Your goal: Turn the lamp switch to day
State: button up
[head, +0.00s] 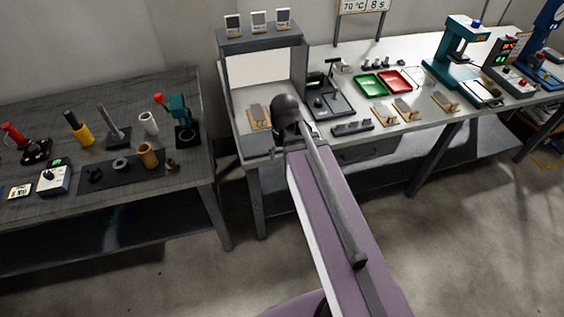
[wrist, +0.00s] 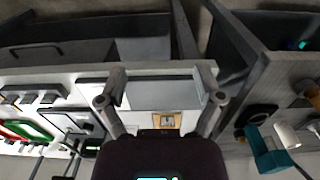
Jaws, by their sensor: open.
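A grey-framed booth (head: 261,37) with a pale back panel stands at the left end of the white bench. A wooden piece with a grey part (head: 258,116) lies inside it; a wooden piece (wrist: 166,120) also shows between my fingers in the wrist view. A black panel with a knob (head: 320,103) sits right of the booth. I cannot tell which part is the lamp switch, and no day marking is legible. My gripper (wrist: 161,86) is open and empty, its fingers wide apart. In the head view my arm hides part of the booth front and most of the gripper.
Green (head: 370,83) and red (head: 394,80) trays lie right of the booth, with several wooden pieces in front. A teal press (head: 458,45) stands farther right. The dark left table (head: 100,215) holds several tools. A gap separates the tables.

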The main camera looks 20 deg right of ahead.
jog(key=shift+s+a+f, duration=0.1)
jog(key=shift+s+a, duration=0.25)
jog(key=shift+s, duration=0.25)
jog(key=shift+s+a+f, duration=0.1)
jog(key=shift+s+a, duration=0.2)
jog(key=shift+s, duration=0.3)
